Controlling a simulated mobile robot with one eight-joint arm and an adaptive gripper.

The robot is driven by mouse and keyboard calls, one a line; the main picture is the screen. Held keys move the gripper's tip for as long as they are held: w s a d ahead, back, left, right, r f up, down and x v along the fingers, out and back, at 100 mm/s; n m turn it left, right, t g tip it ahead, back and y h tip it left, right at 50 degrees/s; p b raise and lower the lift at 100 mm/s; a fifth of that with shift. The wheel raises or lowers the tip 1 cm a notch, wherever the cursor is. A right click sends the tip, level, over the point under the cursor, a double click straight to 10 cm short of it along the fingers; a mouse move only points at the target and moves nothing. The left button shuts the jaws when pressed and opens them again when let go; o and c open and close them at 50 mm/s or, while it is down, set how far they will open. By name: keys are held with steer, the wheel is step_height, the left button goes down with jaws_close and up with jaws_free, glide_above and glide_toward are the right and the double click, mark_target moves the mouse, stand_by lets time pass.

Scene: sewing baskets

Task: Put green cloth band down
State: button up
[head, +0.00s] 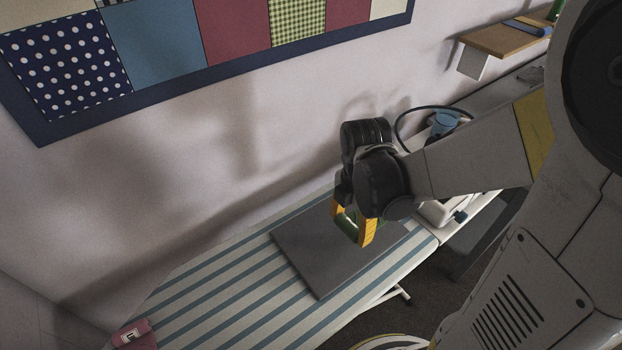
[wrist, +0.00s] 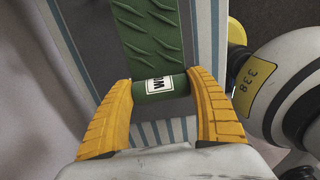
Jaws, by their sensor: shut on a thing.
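My gripper (head: 355,232) is over the grey pad (head: 300,255) on the striped ironing board (head: 215,290), its yellow fingers pointing down. In the wrist view the yellow fingers (wrist: 162,100) are shut on the green cloth band (wrist: 158,88). In the head view only a little green (head: 350,214) shows between the fingers. I cannot tell whether the band touches the pad.
A pink item (head: 134,335) with a white label lies at the board's near left end. A white object (head: 436,213) is just right of my gripper, partly hidden. A blue item (head: 443,122) stands behind my arm. The board's left part is mostly clear.

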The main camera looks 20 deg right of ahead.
mark_target(330, 239)
steer(key=w+a+f, duration=0.1)
steer(key=w+a+f+b, duration=0.1)
steer(key=w+a+f, duration=0.1)
steer(key=shift+w+a, duration=0.1)
steer(key=shift+a, duration=0.15)
steer(key=shift+f+b, duration=1.1)
steer(key=shift+f, duration=0.8)
steer(key=shift+f, duration=0.25)
steer(key=o, duration=1.2)
steer(key=shift+r, duration=0.1)
steer(key=shift+c, duration=0.2)
